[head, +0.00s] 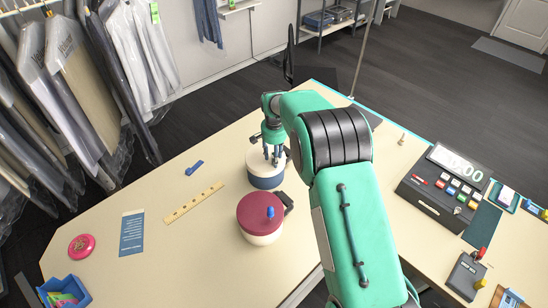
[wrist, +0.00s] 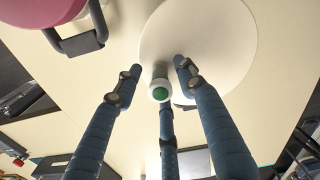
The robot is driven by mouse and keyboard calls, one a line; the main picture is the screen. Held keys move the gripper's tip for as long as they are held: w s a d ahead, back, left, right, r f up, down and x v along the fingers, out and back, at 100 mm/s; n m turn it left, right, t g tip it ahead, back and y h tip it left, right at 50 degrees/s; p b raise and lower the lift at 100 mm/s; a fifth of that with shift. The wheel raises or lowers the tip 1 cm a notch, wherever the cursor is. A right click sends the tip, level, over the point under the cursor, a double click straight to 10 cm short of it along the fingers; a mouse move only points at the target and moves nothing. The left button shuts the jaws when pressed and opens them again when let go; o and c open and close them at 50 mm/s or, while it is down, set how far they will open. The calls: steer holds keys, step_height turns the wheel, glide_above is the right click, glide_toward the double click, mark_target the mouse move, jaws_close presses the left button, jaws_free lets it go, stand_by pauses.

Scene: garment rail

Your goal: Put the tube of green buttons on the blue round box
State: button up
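The blue round box (head: 265,183) stands on the table with a cream lid, which fills the upper middle of the wrist view (wrist: 225,40). The tube of green buttons (wrist: 160,91) is seen nearly end-on over the lid, its green end towards the wrist camera. It appears to stand upright on the lid; exact contact is hard to tell. My gripper (head: 272,160) is right above the box. In the wrist view its fingers (wrist: 157,72) surround the tube, with visible gaps at the left and right sides. The tube is not clear in the head view.
A maroon-lidded round box (head: 262,222) with a small blue item on top stands just in front. A wooden ruler (head: 194,202), blue card (head: 132,232) and pink disc (head: 82,246) lie left. A cash register (head: 445,185) stands right. The table's left middle has free room.

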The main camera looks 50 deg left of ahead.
step_height(320, 180, up, 12)
steer(key=b, duration=0.1)
steer(key=shift+b, duration=0.4)
stand_by(0.6)
steer(key=shift+r, duration=0.1)
stand_by(0.4)
